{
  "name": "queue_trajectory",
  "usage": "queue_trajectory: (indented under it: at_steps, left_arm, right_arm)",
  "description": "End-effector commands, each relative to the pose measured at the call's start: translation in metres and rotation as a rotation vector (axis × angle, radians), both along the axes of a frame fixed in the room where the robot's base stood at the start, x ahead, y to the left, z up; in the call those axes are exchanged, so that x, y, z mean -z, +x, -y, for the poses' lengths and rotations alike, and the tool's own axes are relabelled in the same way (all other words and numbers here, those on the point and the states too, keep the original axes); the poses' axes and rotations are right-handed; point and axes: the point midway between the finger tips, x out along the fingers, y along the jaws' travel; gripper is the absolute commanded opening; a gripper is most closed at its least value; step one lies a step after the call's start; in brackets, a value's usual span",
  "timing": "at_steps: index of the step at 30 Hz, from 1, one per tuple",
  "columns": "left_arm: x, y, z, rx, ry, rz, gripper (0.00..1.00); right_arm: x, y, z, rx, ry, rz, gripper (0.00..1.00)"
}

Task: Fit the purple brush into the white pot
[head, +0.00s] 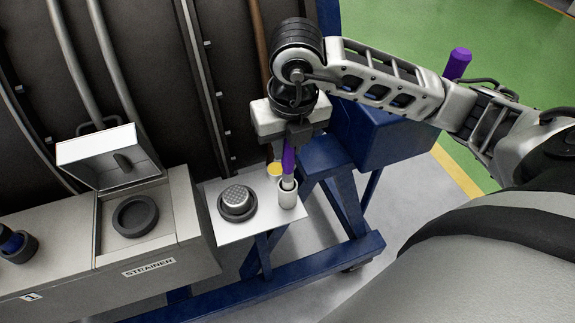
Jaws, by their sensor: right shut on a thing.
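The purple brush (289,160) is held upright by my right gripper (292,138), which is shut on its upper part. The brush's lower end is at the mouth of the white pot (287,195). It appears to reach inside the rim, but how deep I cannot tell. The white pot stands on the right side of a small white shelf (238,222). My left gripper is not in view.
A round metal mesh strainer in a dark ring (237,203) sits left of the pot. A yellow-topped container (274,170) stands just behind the pot. A grey box labelled STRAINER (184,235) with an open lid (110,157) is at left. Blue frame beams (335,205) lie right.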

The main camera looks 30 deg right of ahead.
Motion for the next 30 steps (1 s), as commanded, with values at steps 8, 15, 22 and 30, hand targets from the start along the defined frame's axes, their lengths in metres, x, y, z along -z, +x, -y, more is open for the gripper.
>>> queue_trajectory:
  at_steps: [8,15,22,30]
  left_arm:
    - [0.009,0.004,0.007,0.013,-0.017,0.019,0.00]
    - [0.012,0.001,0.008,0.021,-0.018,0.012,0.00]
    - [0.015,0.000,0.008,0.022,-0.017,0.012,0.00]
    - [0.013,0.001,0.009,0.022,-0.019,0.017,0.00]
  right_arm:
    - [0.039,0.000,0.000,-0.003,0.001,-0.001,0.00]
    - [0.053,0.000,0.000,-0.002,0.000,0.002,0.00]
    - [0.056,0.000,0.000,-0.003,0.000,0.001,0.00]
    - [0.056,0.000,0.000,-0.003,0.000,0.001,0.42]
